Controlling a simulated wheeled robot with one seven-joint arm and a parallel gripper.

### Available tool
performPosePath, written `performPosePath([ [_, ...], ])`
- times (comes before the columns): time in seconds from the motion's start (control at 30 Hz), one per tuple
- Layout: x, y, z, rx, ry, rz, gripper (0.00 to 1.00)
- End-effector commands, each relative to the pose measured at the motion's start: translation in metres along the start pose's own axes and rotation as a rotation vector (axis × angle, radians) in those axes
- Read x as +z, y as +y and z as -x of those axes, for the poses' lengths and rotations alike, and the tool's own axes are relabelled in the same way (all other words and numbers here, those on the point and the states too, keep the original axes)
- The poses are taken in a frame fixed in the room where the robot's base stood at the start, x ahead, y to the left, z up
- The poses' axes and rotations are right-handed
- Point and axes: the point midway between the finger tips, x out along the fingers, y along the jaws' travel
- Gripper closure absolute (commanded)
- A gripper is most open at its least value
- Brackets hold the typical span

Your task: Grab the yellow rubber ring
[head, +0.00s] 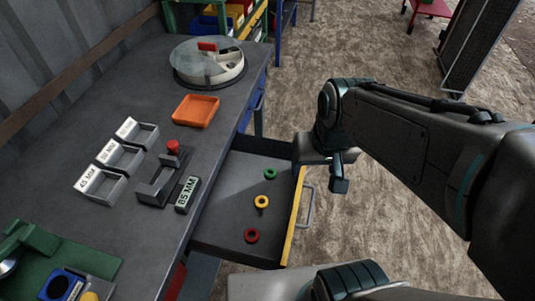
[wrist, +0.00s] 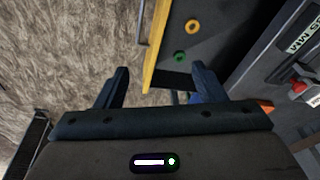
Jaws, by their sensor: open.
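The yellow rubber ring (head: 261,201) lies flat in the open drawer (head: 225,222), between a green ring (head: 270,174) and a red ring (head: 251,235). In the wrist view the yellow ring (wrist: 192,27) is near the top, with the green ring (wrist: 180,57) below it. My gripper (head: 339,180) is outside the drawer's yellow front edge, to the right of the rings. In the wrist view my gripper (wrist: 160,82) shows two dark fingers spread apart with nothing between them. The red ring is out of the wrist view.
The drawer's yellow front (head: 294,218) with its grey handle (head: 308,205) stands between my gripper and the rings. On the bench are a press with a red knob (head: 172,146), an 85 MM block (head: 187,194), grey bins (head: 121,157), an orange tray (head: 195,110) and a round sorter (head: 208,65).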

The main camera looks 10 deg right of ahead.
Motion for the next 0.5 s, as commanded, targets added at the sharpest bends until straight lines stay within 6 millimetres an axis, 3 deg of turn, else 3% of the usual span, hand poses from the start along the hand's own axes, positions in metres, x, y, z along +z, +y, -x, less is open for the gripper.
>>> performPosePath([
  [0.2, -0.025, -0.025, -0.035, -0.06, -0.067, -0.078, 0.37],
  [0.5, -0.048, -0.062, -0.096, -0.045, -0.134, -0.197, 0.37],
])
